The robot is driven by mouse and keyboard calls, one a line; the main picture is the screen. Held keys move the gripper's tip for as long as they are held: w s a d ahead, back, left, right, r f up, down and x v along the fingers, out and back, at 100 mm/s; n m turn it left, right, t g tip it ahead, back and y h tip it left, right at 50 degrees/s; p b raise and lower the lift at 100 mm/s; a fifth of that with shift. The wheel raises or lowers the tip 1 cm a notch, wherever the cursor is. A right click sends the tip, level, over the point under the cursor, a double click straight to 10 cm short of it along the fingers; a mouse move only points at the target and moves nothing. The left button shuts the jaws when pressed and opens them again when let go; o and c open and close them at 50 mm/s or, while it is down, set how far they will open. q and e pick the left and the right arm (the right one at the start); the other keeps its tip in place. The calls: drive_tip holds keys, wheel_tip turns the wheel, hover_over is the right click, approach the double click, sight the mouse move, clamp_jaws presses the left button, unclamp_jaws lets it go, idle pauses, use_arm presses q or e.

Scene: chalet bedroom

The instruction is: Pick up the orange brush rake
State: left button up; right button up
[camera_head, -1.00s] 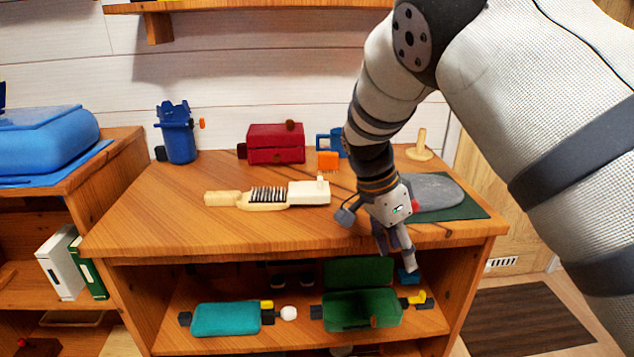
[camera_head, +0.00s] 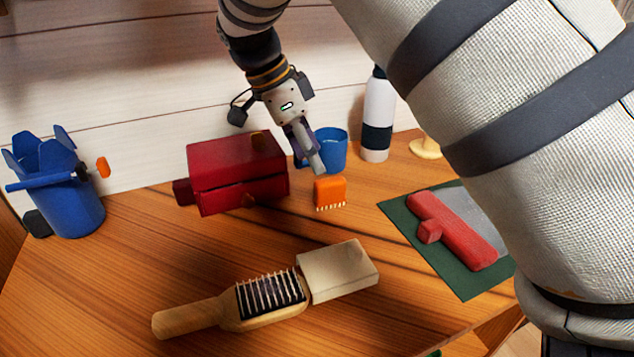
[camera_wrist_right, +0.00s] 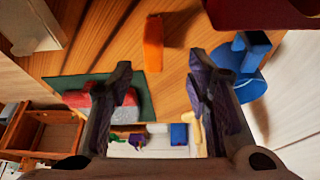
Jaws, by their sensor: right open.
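The orange brush rake (camera_head: 330,190) is a small orange block with a row of pale teeth along its front edge. It stands on the wooden tabletop between the red box and the red-handled trowel. In the right wrist view the rake (camera_wrist_right: 153,45) shows as an orange strip beyond the fingertips, roughly between them. My right gripper (camera_head: 311,160) is just above and behind the rake in the head view, in front of the blue mug. In the right wrist view its two fingers (camera_wrist_right: 161,78) are spread with nothing between them. My left gripper is not in view.
The red box (camera_head: 237,172) stands close left of the rake, and the blue mug (camera_head: 330,148) close behind. A white bottle (camera_head: 378,115) is at the back. A wooden brush (camera_head: 272,297) lies in front. The trowel (camera_head: 455,230) lies on a green mat (camera_head: 455,277) to the right.

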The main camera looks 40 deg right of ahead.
sight(327, 181)
drive_tip(key=x, duration=0.6)
drive_tip(key=s+x, duration=0.1)
drive_tip(key=x, duration=0.2)
drive_tip(key=shift+r, duration=0.15)
clamp_jaws()
